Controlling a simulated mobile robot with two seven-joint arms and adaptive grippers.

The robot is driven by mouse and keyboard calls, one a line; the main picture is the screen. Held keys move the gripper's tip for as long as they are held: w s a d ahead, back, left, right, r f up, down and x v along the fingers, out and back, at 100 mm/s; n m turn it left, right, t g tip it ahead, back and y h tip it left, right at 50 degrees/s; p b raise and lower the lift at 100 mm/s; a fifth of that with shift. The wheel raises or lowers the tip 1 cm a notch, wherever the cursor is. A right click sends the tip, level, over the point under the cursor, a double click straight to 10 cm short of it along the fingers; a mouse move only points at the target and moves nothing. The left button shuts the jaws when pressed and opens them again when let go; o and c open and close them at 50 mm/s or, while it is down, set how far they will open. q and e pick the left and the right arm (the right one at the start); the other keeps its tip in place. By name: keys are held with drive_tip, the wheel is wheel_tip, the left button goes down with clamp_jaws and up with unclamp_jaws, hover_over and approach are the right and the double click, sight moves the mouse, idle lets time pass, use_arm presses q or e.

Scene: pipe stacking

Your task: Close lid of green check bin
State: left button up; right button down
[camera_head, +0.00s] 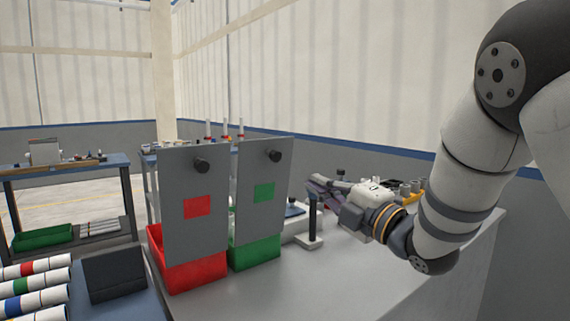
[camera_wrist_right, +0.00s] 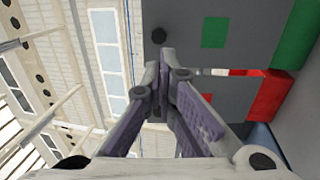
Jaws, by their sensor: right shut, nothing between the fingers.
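The green bin (camera_head: 254,253) stands on the grey table with its grey lid (camera_head: 256,168) raised upright. The lid bears a green square (camera_head: 264,193) and a black knob (camera_head: 275,156) near its top. My right gripper (camera_head: 314,187) is to the right of this lid, apart from it. In the right wrist view the right fingers (camera_wrist_right: 165,75) are shut and empty, with the green-marked lid (camera_wrist_right: 245,45), the knob (camera_wrist_right: 158,35) and part of the green bin (camera_wrist_right: 298,33) above and to their right. My left gripper is not in view.
A red bin (camera_head: 195,277) with its own upright grey lid (camera_head: 185,235) stands just left of the green bin. A black post on a white base (camera_head: 311,241) stands to the right. Several striped pipes (camera_head: 40,285) and a dark box (camera_head: 113,275) are at left. The front tabletop (camera_head: 330,285) is clear.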

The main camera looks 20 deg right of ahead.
sight(277, 159)
drive_tip(key=x, duration=0.5)
drive_tip(key=b+x, duration=0.1)
drive_tip(key=x, duration=0.5)
drive_tip(key=shift+w+a+f, duration=0.1)
drive_tip(key=shift+w+f, duration=0.1)
drive_tip(key=shift+w, duration=0.05)
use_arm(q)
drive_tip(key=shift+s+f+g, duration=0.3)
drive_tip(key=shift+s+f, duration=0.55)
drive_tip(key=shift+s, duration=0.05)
use_arm(e)
drive_tip(key=shift+w+a+r, duration=0.1)
drive_tip(key=shift+w+r, duration=0.15)
drive_tip(key=shift+w, duration=0.05)
